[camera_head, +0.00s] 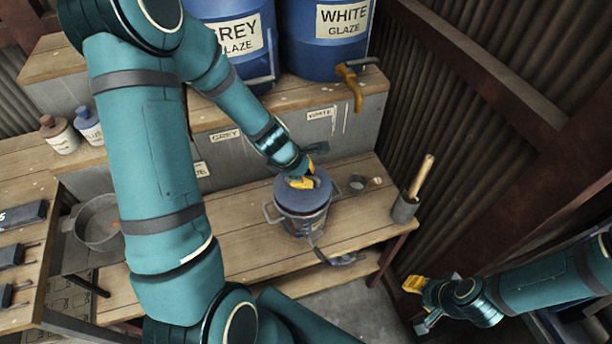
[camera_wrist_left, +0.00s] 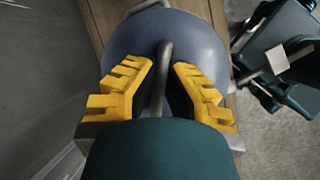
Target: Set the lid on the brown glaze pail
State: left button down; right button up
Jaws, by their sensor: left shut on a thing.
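A round blue-grey lid (camera_head: 290,193) lies over the top of a grey pail (camera_head: 302,224) on the wooden bench. I cannot tell whether the lid rests fully on the rim. My left gripper (camera_head: 303,182) is shut on the lid's handle, pointing down from above. In the left wrist view, the handle (camera_wrist_left: 161,70) stands between the yellow fingers, over the lid (camera_wrist_left: 190,38). My right gripper (camera_head: 428,298) is in the air at lower right, away from the pail; its opening is unclear.
Blue GREY (camera_head: 232,62) and WHITE (camera_head: 325,55) glaze barrels stand on the upper shelf, with an orange tap (camera_head: 352,80). A pan (camera_head: 98,228) is at left.

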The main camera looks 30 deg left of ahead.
pick_arm(q)
jog(key=shift+p, duration=0.45)
jog(key=shift+f+b, duration=1)
jog(key=shift+b, duration=0.1)
dwell(2.6)
jog(key=c, duration=1.4)
grip_release()
jog(key=o, duration=0.7)
jog(key=v, duration=1.2)
jog(key=shift+w, duration=0.1)
